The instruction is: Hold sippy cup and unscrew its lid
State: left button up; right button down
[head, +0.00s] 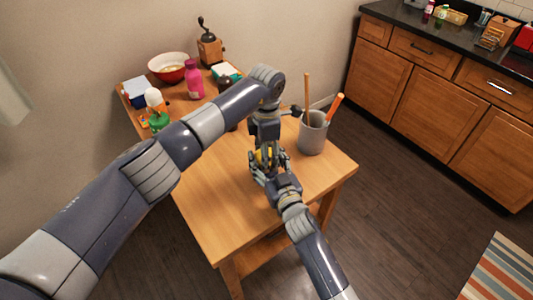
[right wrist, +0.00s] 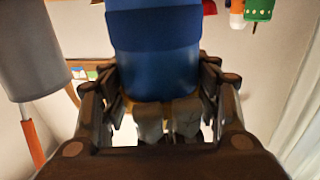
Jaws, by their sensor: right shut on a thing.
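The sippy cup shows in the right wrist view as a blue body (right wrist: 155,45) with a yellowish lid edge (right wrist: 180,104). My left gripper (head: 264,145) points down at the lid from above. Its fingertips are mostly hidden, so I cannot tell whether they grip the lid.
A grey utensil crock (head: 312,133) with wooden and orange handles stands close by on the right. A pink bottle (head: 194,80), a red bowl (head: 169,68) and a grinder (head: 209,48) crowd the table's far end. The near table half is clear.

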pick_arm(q)
jog(key=n, duration=0.3)
jog(key=shift+a+n, duration=0.1)
jog(key=shift+n, duration=0.2)
jog(key=shift+w, duration=0.1)
jog(key=o, duration=1.1)
jog(key=shift+o, duration=0.2)
jog(key=shift+r, duration=2.3)
jog(key=shift+c, duration=0.2)
notch_tip(320, 180, up, 3)
jog(key=m, duration=0.3)
jog(key=shift+f, duration=3.85)
